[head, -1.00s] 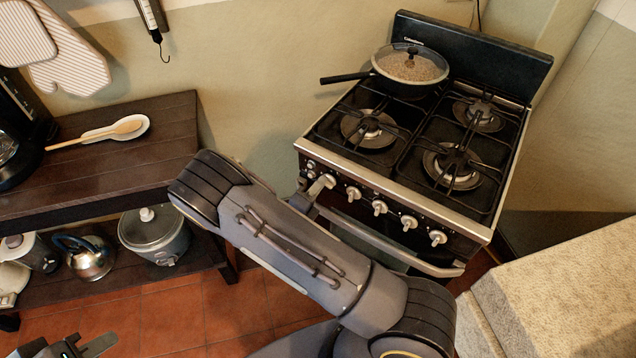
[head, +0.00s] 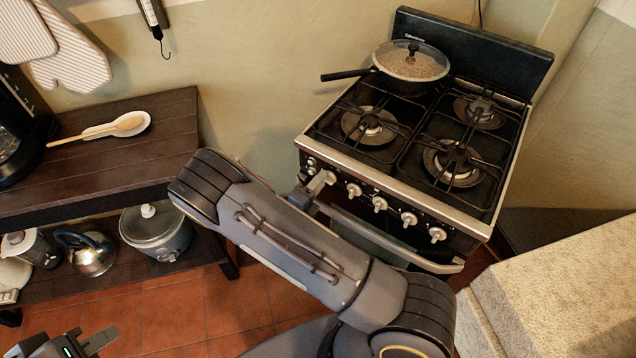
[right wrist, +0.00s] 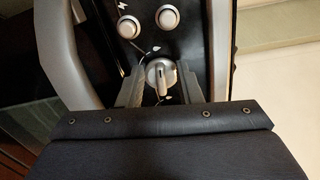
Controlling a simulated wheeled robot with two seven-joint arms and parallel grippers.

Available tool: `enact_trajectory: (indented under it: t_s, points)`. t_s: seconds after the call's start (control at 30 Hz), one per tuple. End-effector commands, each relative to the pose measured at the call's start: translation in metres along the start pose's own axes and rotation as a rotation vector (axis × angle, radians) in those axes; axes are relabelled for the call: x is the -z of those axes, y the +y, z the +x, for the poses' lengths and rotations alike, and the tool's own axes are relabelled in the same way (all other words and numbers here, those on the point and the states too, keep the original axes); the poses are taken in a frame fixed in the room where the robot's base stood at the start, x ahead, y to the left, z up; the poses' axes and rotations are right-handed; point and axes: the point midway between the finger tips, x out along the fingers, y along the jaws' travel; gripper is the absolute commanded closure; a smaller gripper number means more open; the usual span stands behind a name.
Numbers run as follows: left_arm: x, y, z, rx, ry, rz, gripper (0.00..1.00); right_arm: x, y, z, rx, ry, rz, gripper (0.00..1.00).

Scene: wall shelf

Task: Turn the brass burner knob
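A row of pale metallic burner knobs (head: 380,204) runs along the stove's front panel. None looks clearly brass. In the right wrist view, one round silver-grey knob (right wrist: 161,74) with a raised grip bar sits between the fingers of my right gripper (right wrist: 160,92). A narrow gap shows on each side of the knob, so the gripper is open around it. In the head view, my right gripper (head: 313,190) is at the left end of the panel, partly hidden by my arm. My left gripper (head: 66,346) is at the bottom left, apparently open and empty, partly cut off.
The black stove (head: 478,50) carries a lidded pan (head: 411,66) at the back left. The oven handle (head: 395,243) runs below the knobs. A wooden shelf unit (head: 150,125) stands left, with a kettle (head: 90,256) and cooker (head: 156,232) below. A stone-coloured counter (head: 560,290) is right.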

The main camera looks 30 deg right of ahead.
Motion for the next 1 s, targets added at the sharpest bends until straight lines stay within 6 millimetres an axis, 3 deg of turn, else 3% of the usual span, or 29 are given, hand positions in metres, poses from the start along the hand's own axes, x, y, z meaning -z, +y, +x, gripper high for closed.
enact_trajectory:
  t_s: [0.27, 0.7, 1.0]
  points:
    - [-0.001, -0.001, 0.001, 0.000, 0.000, 0.000, 0.76, 0.000, 0.000, -0.004, 0.000, -0.001, 0.001, 0.68]
    - [-0.006, -0.005, 0.012, 0.000, 0.000, 0.000, 0.76, -0.001, 0.001, -0.070, 0.000, -0.002, 0.002, 0.68]
    - [-0.006, -0.005, 0.012, 0.000, 0.000, 0.000, 0.76, 0.000, 0.000, -0.078, 0.000, 0.000, 0.000, 0.68]
